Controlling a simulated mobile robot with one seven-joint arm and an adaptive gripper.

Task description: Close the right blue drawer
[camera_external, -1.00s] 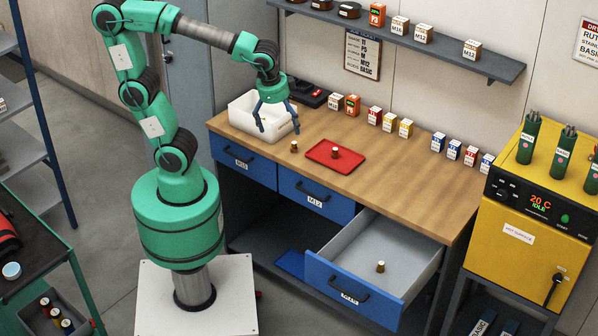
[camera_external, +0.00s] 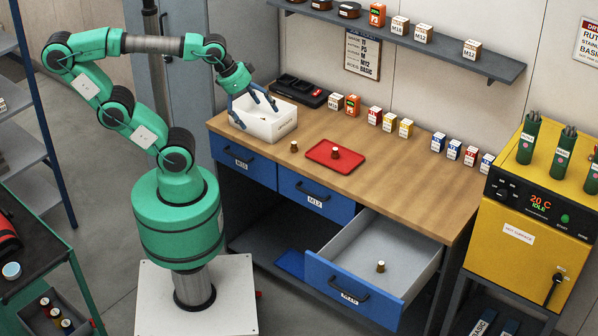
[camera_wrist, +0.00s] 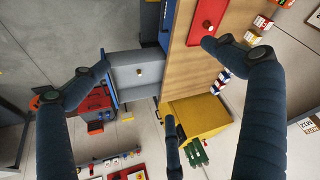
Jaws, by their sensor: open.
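The right blue drawer (camera_external: 352,290), with a dark handle and a white label, is pulled well out of the workbench. In the wrist view the open drawer (camera_wrist: 137,75) shows left of the wooden top. My gripper (camera_external: 256,108) is open and empty, over the white bin at the bench's left end, far from the drawer. Its spread dark fingers also show in the wrist view (camera_wrist: 155,75).
The left blue drawer (camera_external: 243,160) and middle blue drawer (camera_external: 316,194) are shut. The wooden worktop (camera_external: 400,178) carries a white bin (camera_external: 277,126), a red tray (camera_external: 322,163) and several small boxes along the back. A yellow oven (camera_external: 520,240) stands right of the bench.

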